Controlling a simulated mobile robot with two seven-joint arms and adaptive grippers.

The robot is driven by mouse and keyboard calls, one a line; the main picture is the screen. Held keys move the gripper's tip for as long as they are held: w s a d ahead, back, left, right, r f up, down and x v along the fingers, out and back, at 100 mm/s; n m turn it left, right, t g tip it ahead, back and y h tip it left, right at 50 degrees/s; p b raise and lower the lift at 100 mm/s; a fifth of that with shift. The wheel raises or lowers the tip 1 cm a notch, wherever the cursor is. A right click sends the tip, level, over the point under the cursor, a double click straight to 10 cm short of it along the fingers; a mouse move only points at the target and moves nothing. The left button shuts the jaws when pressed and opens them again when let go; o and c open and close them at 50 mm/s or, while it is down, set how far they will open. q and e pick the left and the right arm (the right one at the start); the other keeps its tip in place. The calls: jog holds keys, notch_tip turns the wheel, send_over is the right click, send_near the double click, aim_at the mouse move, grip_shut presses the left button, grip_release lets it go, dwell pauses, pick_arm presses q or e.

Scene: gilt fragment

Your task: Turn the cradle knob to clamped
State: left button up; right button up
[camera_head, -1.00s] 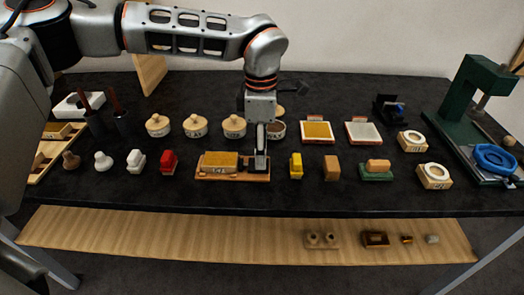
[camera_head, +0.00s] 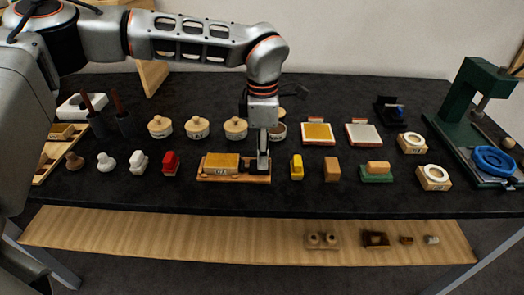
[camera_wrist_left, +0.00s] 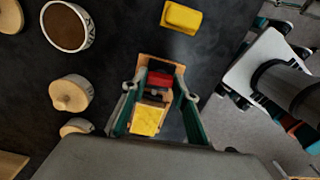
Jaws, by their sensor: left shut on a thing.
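The cradle is a low wooden base (camera_head: 206,179) near the front of the black table, with a yellow-brown block (camera_head: 221,163) on its left part. In the left wrist view, the base (camera_wrist_left: 146,62) shows between my fingers, with a red piece (camera_wrist_left: 160,78) and the yellow block (camera_wrist_left: 146,120) on it. My left gripper (camera_head: 263,168) points down at the cradle's right part. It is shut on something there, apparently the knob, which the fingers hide. I cannot read the knob's setting. My right gripper is not in view.
A yellow block (camera_head: 297,168) stands close to the right of the cradle, and a red stamp-like piece (camera_head: 170,163) to its left. Lidded round pots (camera_head: 235,128) stand behind. A green press (camera_head: 473,95) is at the far right. A wooden shelf (camera_head: 180,240) lies below.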

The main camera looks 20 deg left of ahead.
pick_arm(q)
jog(key=shift+r+n+p, duration=0.2)
jog(key=shift+n+p, duration=0.75)
jog(key=shift+n, duration=0.15)
jog(key=n+p, duration=0.1)
jog(key=n, duration=0.1)
jog(key=shift+n+p, duration=0.4)
jog(key=n+p, duration=0.1)
jog(key=n, duration=0.1)
jog(key=shift+f+n, duration=0.15)
jog(key=shift+n, duration=0.15)
jog(key=n+p, duration=0.1)
jog(key=n, duration=0.2)
jog(key=shift+n, duration=0.3)
jog(key=n, duration=0.2)
jog(key=shift+f+n, duration=0.1)
jog(key=shift+n, duration=1.8)
